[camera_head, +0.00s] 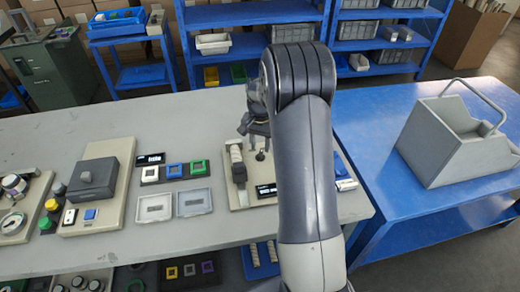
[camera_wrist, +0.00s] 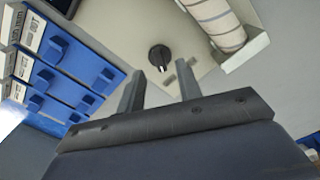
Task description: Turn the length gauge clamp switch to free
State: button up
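A round black knob (camera_wrist: 159,55) with a light pointer mark sits on a beige panel (camera_wrist: 120,18), ahead of my fingertips in the wrist view. It also shows as a small dark knob (camera_head: 260,155) in the head view. I cannot tell whether this knob is the length gauge clamp switch; no label naming it is readable. My gripper (camera_wrist: 160,72) is open, its two fingers apart and empty, with the knob beyond the gap. In the head view my gripper (camera_head: 256,131) hangs just above the panel, partly hidden by my arm.
A ribbed pale roll (camera_wrist: 214,20) lies beside the knob. Blue tiles with white labels (camera_wrist: 68,91) stand at the left in the wrist view. Two grey trays (camera_head: 155,207) and a large grey block (camera_head: 93,178) are left on the table. A grey bin (camera_head: 440,150) stands right.

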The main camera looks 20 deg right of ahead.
aim_at(260, 154)
jog(key=shift+f, duration=1.65)
grip_shut()
